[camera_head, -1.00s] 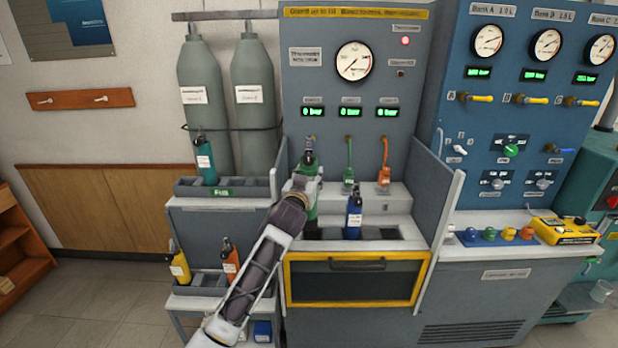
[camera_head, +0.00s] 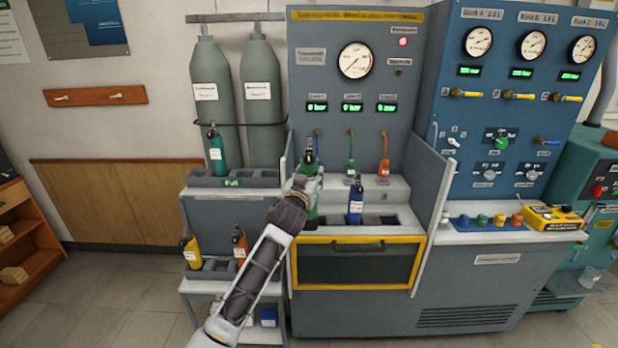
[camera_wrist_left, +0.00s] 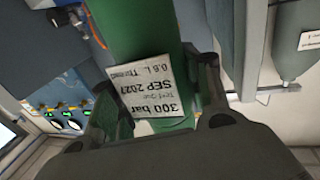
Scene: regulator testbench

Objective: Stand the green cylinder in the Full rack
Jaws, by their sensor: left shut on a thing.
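The green cylinder (camera_head: 311,210) is upright at the left slot of the filling bench in the head view, partly hidden by my left gripper (camera_head: 304,184). My left gripper is shut on it. In the left wrist view the green cylinder (camera_wrist_left: 140,50) fills the middle between the fingers, with a white label reading 300 bar. Whether its base is clear of the slot is hidden. The Full rack (camera_head: 204,183), a grey tray with a green sign, stands to the left on a shelf. A teal cylinder (camera_head: 216,153) stands in its back row near the middle-left. My right gripper is not in view.
A blue cylinder (camera_head: 355,203) stands in the bench slot to the right. A low rack (camera_head: 213,270) holds a yellow cylinder (camera_head: 192,252) and an orange cylinder (camera_head: 240,246). Two large grey cylinders (camera_head: 262,100) stand behind the Full rack. The bench's side panel (camera_head: 286,165) rises between rack and bench.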

